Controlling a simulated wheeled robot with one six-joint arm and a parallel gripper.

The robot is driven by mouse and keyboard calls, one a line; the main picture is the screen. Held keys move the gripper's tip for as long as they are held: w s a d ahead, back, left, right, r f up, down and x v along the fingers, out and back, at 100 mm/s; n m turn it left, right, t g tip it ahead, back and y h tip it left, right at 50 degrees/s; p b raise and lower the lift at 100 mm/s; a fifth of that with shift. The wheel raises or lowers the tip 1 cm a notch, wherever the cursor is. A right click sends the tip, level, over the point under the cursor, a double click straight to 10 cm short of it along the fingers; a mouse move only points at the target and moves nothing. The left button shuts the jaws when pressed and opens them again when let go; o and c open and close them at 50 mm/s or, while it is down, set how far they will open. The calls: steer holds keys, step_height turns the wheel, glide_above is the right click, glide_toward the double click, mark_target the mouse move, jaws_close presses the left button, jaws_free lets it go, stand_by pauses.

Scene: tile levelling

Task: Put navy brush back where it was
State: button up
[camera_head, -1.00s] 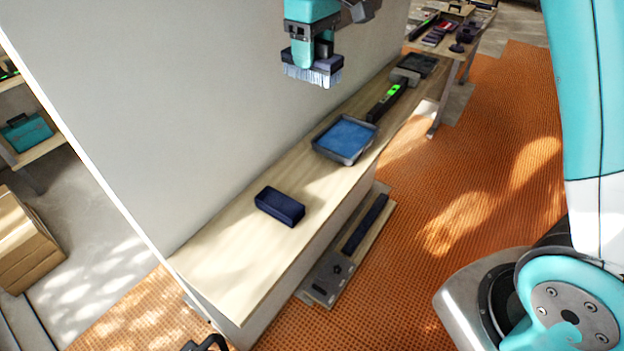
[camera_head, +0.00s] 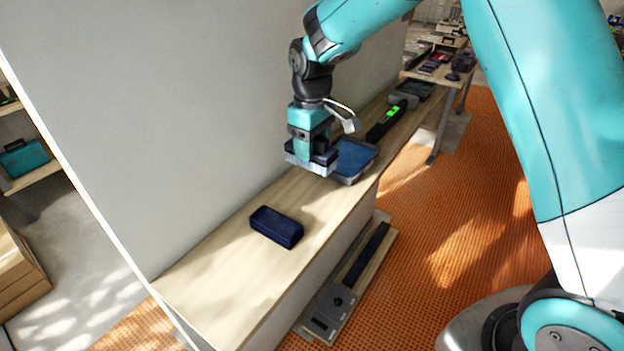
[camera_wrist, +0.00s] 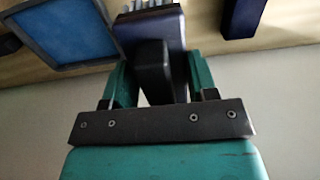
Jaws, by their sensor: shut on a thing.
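My gripper (camera_head: 312,146) is shut on the navy brush (camera_head: 323,158), with its pale bristles pointing down. The brush is just left of the blue tray (camera_head: 352,160), over the wooden shelf; whether the bristles touch the shelf I cannot tell. In the wrist view the teal fingers of my gripper (camera_wrist: 160,70) close on the brush's dark handle, and the navy brush body (camera_wrist: 158,30) shows beyond, with the blue tray (camera_wrist: 68,30) at upper left.
A navy box (camera_head: 277,227) sits on the shelf (camera_head: 215,285) nearer the front. A black level with green lights (camera_head: 388,118) lies behind the tray. A grey wall (camera_head: 150,110) runs along the shelf's left side. The shelf's front end is bare.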

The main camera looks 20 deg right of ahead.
step_height(320, 180, down, 10)
steer(key=shift+f+p, duration=0.15)
steer(key=shift+p, duration=0.85)
steer(key=o, duration=0.8)
steer(key=shift+o, duration=0.2)
step_height(320, 180, up, 11)
steer(key=b, duration=0.3)
steer(key=shift+r+b, duration=0.2)
steer(key=shift+b, duration=0.1)
steer(key=s+r, duration=0.2)
steer(key=shift+a+r, duration=0.3)
steer(key=s+a+r+y, duration=0.2)
steer(key=s+r, duration=0.1)
steer(key=s, duration=1.1)
steer(key=s+a+r+y, duration=0.2)
steer(key=s+r, duration=0.1)
steer(key=s, duration=1.1)
steer(key=shift+s+r, duration=0.2)
steer(key=shift+s, duration=0.15)
